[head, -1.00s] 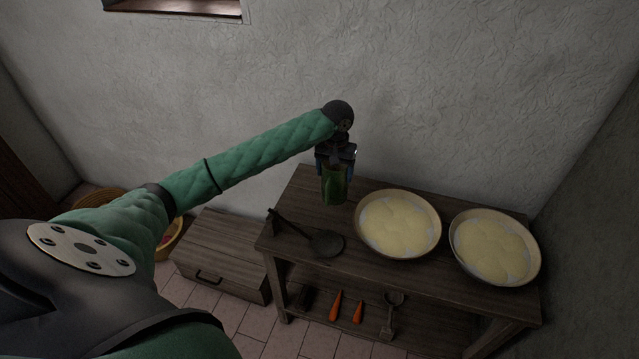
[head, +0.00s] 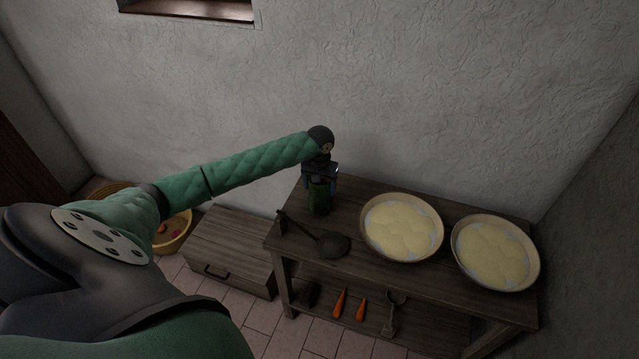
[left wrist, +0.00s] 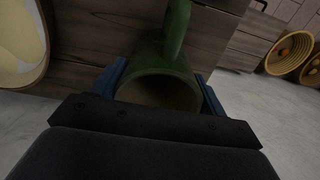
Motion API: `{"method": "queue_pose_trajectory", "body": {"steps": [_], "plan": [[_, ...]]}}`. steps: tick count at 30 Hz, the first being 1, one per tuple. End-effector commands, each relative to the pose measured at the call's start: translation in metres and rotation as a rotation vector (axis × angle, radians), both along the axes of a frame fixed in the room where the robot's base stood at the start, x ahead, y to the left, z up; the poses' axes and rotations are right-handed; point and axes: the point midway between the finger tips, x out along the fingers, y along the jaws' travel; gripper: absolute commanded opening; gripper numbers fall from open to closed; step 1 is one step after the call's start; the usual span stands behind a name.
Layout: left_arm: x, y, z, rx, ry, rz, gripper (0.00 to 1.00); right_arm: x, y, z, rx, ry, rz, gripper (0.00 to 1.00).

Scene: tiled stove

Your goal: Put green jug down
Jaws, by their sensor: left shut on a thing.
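The green jug (head: 319,199) is at the back left of the dark wooden table (head: 351,190). My left gripper (head: 320,182) comes down on it from above and is shut on it. In the left wrist view the jug (left wrist: 170,62) sits between the two blue fingers, with its open mouth towards the camera and its handle pointing up in the picture. The jug looks upright, on or just above the tabletop; I cannot tell whether its base touches. My right gripper is not in view.
Two wide bowls of dough, one nearer (head: 401,228) and one farther right (head: 495,253), fill the table's right side. A wall stands close behind. Carrots (head: 339,302) lie on the lower shelf. A wooden chest (head: 229,250) stands left.

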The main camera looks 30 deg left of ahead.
Motion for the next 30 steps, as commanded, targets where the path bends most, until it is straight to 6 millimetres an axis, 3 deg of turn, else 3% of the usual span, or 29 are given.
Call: {"method": "queue_pose_trajectory", "body": {"steps": [12,13,15,25,30], "plan": [[0.0,0.0,-0.004,0.0,-0.001,0.001,0.21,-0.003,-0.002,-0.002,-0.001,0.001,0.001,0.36],[0.0,0.001,-0.005,0.001,0.0,0.001,0.8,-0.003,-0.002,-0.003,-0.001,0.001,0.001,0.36],[0.0,0.0,-0.004,0.001,0.0,0.0,0.94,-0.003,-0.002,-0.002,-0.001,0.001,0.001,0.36],[0.0,0.0,-0.003,0.0,-0.001,0.0,0.96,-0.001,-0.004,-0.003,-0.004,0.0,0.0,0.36],[0.001,0.0,0.01,0.001,-0.003,0.0,0.96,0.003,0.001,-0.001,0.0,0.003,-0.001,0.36]]}}
